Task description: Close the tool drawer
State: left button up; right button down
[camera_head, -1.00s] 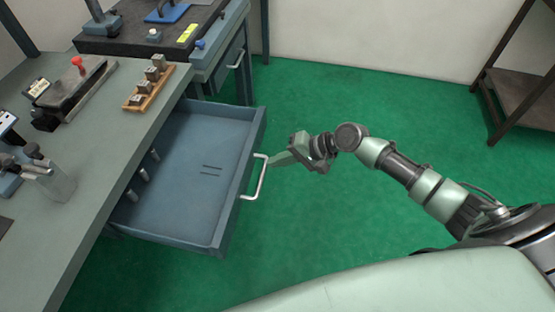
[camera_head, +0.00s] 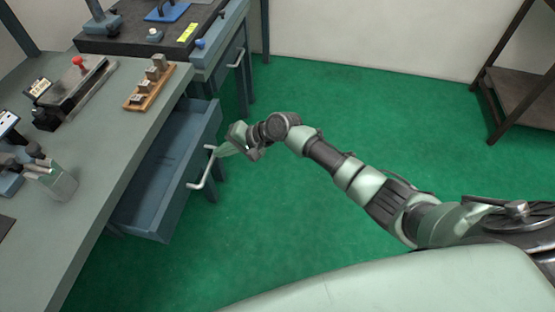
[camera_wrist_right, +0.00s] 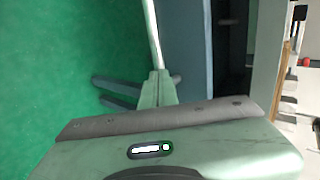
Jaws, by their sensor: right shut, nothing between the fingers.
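The blue-grey tool drawer (camera_head: 184,192) is partly open under the workbench (camera_head: 121,128) in the head view. Its pale bar handle (camera_head: 203,168) is on the front face. My right gripper (camera_head: 222,150) is shut and empty, with its fingertips at the far end of the handle. In the right wrist view the shut fingers (camera_wrist_right: 158,82) meet the handle bar (camera_wrist_right: 152,35), beside the drawer front (camera_wrist_right: 187,60). I cannot tell whether they press on the bar or the front. My left gripper is not in view.
On the workbench are a vise-like fixture with a red knob (camera_head: 77,62), a wooden block rack (camera_head: 147,88) and a clear cup of tools (camera_head: 55,182). A second bench (camera_head: 215,45) stands behind. Green floor (camera_head: 300,220) is open at right; a dark shelf (camera_head: 520,85) stands far right.

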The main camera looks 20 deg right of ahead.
aim_at(193, 142)
jog(key=w+a+b, duration=0.1)
jog(key=a, duration=0.1)
jog(key=w+a+b, duration=0.1)
jog(key=w+a, duration=0.1)
jog(key=a, duration=0.1)
jog(key=w+a+b, duration=0.1)
jog(key=w+a, duration=0.1)
jog(key=a, duration=0.1)
jog(key=shift+w+a+f, duration=0.15)
jog(key=shift+w, duration=0.1)
jog(key=shift+w+a, duration=0.3)
jog(key=shift+a, duration=0.1)
jog(key=shift+r, duration=0.2)
